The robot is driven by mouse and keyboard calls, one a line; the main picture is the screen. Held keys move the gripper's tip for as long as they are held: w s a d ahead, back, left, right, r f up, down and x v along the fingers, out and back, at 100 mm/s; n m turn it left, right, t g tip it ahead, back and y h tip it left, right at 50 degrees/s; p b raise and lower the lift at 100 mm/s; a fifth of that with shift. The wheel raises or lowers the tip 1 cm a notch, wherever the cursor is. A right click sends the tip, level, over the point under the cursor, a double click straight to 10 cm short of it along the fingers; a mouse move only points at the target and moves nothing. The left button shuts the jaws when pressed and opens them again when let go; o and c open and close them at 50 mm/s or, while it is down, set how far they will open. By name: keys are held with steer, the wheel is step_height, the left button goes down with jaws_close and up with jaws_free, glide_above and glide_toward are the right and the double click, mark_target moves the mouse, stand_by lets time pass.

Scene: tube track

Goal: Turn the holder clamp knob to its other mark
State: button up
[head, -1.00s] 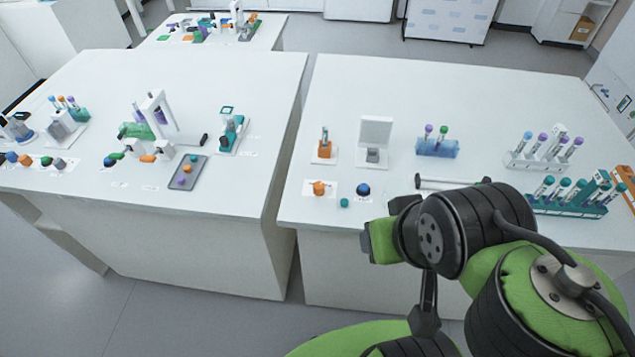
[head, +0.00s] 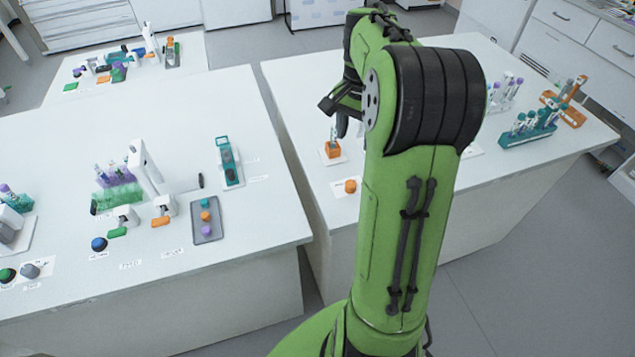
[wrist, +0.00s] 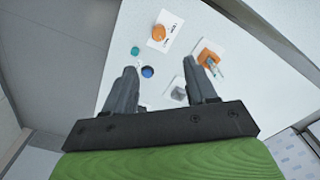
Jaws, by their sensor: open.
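An orange knob (head: 350,186) sits on a white labelled card near the front left edge of the right table; I take it for the clamp knob. It also shows in the wrist view (wrist: 159,33). Its mark is too small to read. Behind it stands an orange holder (head: 333,151) on a white plate, with a slim upright piece in it; the wrist view shows this holder too (wrist: 208,57). My gripper (wrist: 160,66) is open and empty, above the table and apart from both. In the head view my gripper (head: 338,112) is partly hidden by my arm.
In the wrist view a blue knob (wrist: 147,72), a small teal knob (wrist: 135,50) and a grey block (wrist: 179,94) lie near the fingers. Teal (head: 528,135) and orange racks stand at the right. The left table (head: 265,215) holds several other fixtures; a gap separates the tables.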

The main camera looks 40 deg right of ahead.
mark_target(351, 183)
steer(key=f+b, duration=0.1)
steer(key=f, duration=0.4)
steer(key=f+b, duration=0.1)
steer(key=f, duration=0.5)
steer(key=f+b, duration=0.2)
steer(key=f, duration=0.3)
steer(key=shift+d+f, duration=0.15)
steer(key=shift+d, duration=0.15)
jaws_close()
